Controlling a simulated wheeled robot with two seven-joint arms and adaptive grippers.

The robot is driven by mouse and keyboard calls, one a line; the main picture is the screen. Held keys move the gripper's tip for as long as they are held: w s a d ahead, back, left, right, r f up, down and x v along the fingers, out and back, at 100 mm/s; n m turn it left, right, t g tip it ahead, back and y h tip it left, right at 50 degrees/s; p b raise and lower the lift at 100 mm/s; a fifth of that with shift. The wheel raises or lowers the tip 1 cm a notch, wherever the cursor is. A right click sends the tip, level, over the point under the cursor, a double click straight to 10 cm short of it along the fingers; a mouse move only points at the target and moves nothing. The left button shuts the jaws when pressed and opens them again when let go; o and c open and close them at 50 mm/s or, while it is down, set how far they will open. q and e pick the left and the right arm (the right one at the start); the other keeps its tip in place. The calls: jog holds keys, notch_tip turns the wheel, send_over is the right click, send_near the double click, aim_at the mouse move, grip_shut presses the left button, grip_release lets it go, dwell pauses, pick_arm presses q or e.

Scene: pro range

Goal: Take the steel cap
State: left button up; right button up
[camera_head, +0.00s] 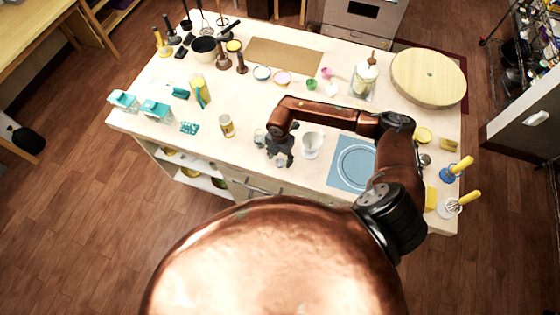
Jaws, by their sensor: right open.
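My right gripper (281,157) is dark and points down over the front edge area of the table, with its jaws open. A small grey, shiny piece (259,137) stands just left of the gripper. It may be the steel cap, but it is too small to tell. Another small pale item shows at the fingertips, partly hidden by them. A small grey metallic item (425,160) also stands at the right, beside my right arm. My left gripper is not in view.
A white cup (311,145) stands close right of the gripper, and a can (227,125) stands to its left. A blue mat (345,176) with a plate lies further right. A large round wooden board (429,77) sits at the back right. The table centre is fairly clear.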

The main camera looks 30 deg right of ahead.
jog(key=shift+f, duration=0.9)
jog(key=c, duration=0.9)
jog(key=shift+r, duration=0.1)
